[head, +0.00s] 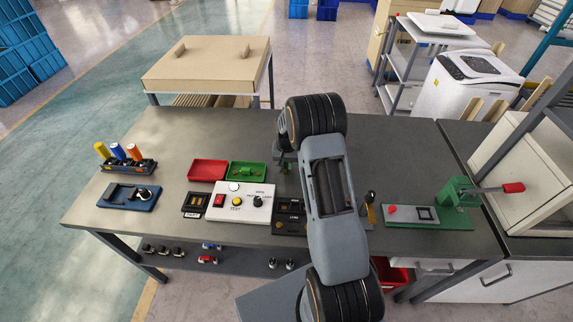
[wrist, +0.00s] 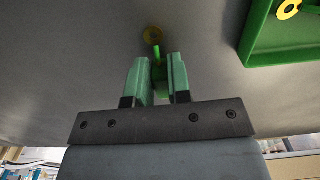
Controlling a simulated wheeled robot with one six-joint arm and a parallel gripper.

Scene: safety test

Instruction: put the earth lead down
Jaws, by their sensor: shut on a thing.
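In the head view my gripper (head: 284,161) is over the bench, just right of the green tray, largely behind my arm. The lead is too small to make out there.
The green tray (wrist: 257,35) is at upper right in the wrist view, with another yellow ring in it. A red tray (head: 208,171), a white test box (head: 240,204) and a green lever press (head: 458,192) stand on the bench (head: 190,130). The bench's back is clear.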

